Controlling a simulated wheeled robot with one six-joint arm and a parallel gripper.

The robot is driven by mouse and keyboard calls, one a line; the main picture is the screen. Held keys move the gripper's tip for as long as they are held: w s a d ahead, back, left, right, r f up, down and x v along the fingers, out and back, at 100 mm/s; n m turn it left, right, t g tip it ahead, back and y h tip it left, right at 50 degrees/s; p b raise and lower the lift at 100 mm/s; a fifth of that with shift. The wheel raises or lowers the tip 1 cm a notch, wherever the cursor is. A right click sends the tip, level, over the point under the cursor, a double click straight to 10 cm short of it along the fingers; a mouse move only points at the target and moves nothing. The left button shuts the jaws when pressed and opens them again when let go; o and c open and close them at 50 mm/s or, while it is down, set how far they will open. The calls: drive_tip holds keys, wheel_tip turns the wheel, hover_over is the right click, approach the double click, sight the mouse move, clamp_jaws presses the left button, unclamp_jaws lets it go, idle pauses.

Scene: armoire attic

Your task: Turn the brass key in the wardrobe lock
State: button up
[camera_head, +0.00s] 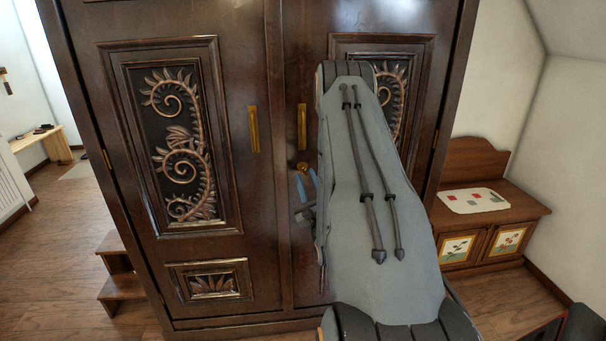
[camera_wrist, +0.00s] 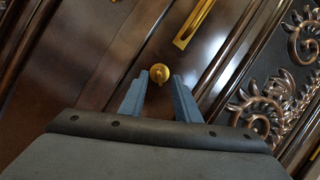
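The dark wood wardrobe (camera_head: 262,210) stands in front of me with both doors shut. The brass key (camera_wrist: 159,74) shows in the wrist view as a round gold shape at the lock, just beyond and between my fingertips. In the head view brass shows at the lock (camera_head: 302,166), below the right door's handle. My gripper (camera_wrist: 160,80) is open, with a blue-grey finger on each side of the key's line. I cannot tell whether the fingers touch the key. In the head view my arm hides most of the gripper (camera_head: 306,186) and much of the right door.
Brass handles stand on the left door (camera_head: 253,129) and the right door (camera_head: 302,127); the right one also shows in the wrist view (camera_wrist: 194,22). A low wooden bench cabinet (camera_head: 490,220) stands at right. Wooden steps (camera_head: 119,287) stand at left, with open floor (camera_head: 50,260) beyond.

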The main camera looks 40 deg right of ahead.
drive_tip(key=shift+b+v, duration=2.05)
drive_tip(key=shift+v, duration=0.65)
